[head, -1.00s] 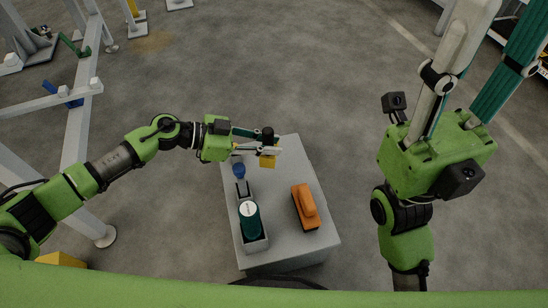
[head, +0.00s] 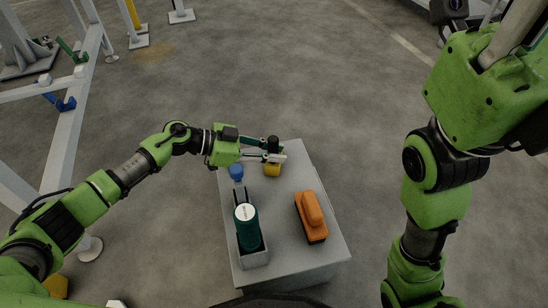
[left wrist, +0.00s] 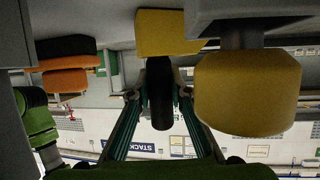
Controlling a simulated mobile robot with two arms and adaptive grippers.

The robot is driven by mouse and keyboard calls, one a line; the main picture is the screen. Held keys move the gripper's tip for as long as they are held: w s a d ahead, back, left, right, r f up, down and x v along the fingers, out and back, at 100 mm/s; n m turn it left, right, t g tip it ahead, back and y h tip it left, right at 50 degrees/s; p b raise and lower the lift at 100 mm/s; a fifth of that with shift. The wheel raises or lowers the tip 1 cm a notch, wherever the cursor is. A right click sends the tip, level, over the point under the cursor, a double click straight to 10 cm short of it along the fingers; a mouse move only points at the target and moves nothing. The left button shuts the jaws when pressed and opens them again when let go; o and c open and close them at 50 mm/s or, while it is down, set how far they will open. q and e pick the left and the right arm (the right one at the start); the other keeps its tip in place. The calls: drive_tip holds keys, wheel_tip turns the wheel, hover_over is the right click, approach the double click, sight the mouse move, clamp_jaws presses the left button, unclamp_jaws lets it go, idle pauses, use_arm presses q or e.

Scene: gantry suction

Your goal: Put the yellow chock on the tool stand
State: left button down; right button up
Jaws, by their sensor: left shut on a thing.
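The yellow chock (head: 271,170) is at the far end of the grey tool stand (head: 283,255) in the head view. My left gripper (head: 275,156) is shut on its black knob, which stands between the green fingers in the left wrist view (left wrist: 158,95). The chock's yellow body (left wrist: 170,32) shows behind the knob there. The chock is over the stand top or touching it; I cannot tell which. My right gripper is out of view; only its arm shows at the right.
On the stand, a dark green cylinder (head: 246,230) sits in a grey holder, with an orange tool (head: 311,215) to its right and a blue piece (head: 236,172) near the left edge. White frame posts (head: 72,135) stand at the left. The stand's middle is clear.

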use_arm(q)
drive_tip(key=c, duration=1.9)
unclamp_jaws()
drive_tip(key=shift+f, duration=0.1)
